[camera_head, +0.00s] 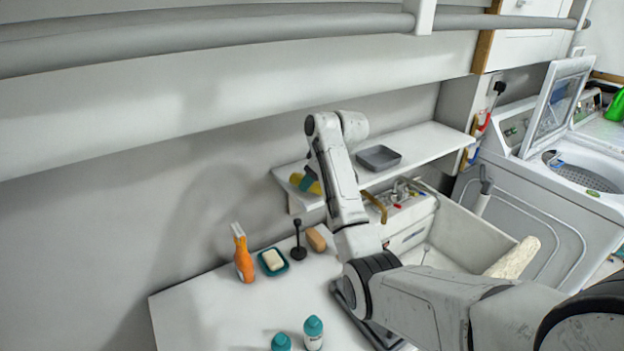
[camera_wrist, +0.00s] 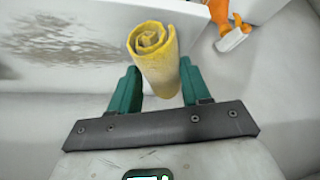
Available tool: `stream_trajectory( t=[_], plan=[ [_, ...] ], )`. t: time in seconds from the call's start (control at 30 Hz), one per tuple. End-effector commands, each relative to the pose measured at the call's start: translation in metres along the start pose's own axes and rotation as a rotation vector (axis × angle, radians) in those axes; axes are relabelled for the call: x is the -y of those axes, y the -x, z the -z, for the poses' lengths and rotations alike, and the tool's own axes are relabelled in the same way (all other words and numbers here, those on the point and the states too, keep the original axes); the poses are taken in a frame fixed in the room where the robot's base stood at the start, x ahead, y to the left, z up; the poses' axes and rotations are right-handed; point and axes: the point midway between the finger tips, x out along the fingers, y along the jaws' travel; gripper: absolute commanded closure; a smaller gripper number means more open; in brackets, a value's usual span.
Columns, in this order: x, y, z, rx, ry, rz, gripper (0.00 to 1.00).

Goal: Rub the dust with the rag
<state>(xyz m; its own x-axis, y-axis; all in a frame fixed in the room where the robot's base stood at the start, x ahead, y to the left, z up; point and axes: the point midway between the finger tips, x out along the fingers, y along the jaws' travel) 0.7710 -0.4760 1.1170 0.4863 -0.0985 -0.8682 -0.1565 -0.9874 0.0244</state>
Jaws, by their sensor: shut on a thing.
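A rolled yellow rag (camera_wrist: 160,62) stands out from between the teal fingers of my gripper (camera_wrist: 158,84) in the wrist view. My gripper is shut on it. In the head view my gripper (camera_head: 306,183) is small and partly behind my arm, by the left end of the wall shelf, with yellow of the rag showing. A brownish-grey dust patch (camera_wrist: 62,42) lies on a white surface at the upper left of the wrist view. The rag is to the right of the patch, and I cannot tell its height above the surface. I do not make out the dust in the head view.
The wall shelf (camera_head: 425,145) holds a grey tray (camera_head: 378,157). Below, the white counter (camera_head: 205,305) carries an orange spray bottle (camera_head: 243,256), a soap dish (camera_head: 272,262), a black plunger-like item (camera_head: 298,243) and teal-capped bottles (camera_head: 313,331). A sink (camera_head: 465,235) is at right.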

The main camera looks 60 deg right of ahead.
Motion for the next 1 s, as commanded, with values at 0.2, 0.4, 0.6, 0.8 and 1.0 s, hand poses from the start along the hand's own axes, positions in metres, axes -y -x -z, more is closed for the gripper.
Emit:
stream_trajectory(
  t=[0.2,0.4,0.6,0.8,1.0],
  plan=[
    [0.0,-0.004,-0.002,0.001,0.0,0.0,0.77],
    [0.0,-0.007,-0.004,0.001,0.0,0.001,0.77],
    [0.0,-0.01,-0.006,0.001,0.0,0.0,0.77],
    [0.001,-0.013,-0.008,0.0,0.0,0.0,0.77],
    [-0.001,-0.014,-0.008,0.0,-0.001,0.0,0.77]
  ],
)
